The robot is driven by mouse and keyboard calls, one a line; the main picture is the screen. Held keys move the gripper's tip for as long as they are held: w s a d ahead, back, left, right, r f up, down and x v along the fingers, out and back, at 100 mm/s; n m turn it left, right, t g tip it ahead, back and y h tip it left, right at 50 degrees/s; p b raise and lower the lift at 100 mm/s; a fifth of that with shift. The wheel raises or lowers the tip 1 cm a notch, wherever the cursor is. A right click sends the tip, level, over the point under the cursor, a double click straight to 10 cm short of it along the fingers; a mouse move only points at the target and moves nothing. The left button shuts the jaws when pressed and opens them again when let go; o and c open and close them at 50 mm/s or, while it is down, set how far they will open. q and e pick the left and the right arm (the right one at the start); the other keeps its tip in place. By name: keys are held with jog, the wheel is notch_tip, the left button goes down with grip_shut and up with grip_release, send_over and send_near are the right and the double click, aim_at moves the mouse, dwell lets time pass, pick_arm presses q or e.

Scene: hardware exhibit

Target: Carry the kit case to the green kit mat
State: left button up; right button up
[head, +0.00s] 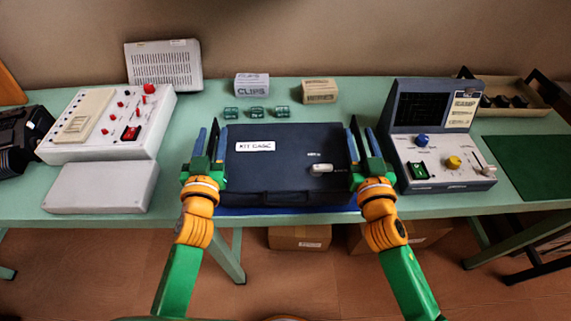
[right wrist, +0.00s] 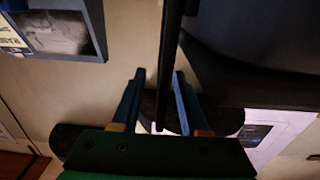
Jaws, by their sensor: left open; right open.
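The dark navy kit case (head: 285,170) lies flat on the bench, with a white label on its lid and a bar handle at each side. The green kit mat (head: 525,166) lies bare at the far right of the bench. My left gripper (head: 206,148) is open at the case's left handle; whether its fingers straddle the handle is hard to see. My right gripper (head: 364,148) is open at the right handle. In the right wrist view, the dark handle bar (right wrist: 167,65) runs between the open blue fingers of this gripper (right wrist: 155,100).
A blue mat (head: 290,210) shows under the case's front edge. A grey instrument with a screen (head: 440,155) stands between case and green mat. A tray (head: 510,95) sits behind the mat. A white control box (head: 108,125) and small boxes (head: 252,84) stand left and behind.

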pick_arm(q)
grip_shut()
pick_arm(e)
grip_shut()
dwell(0.9)
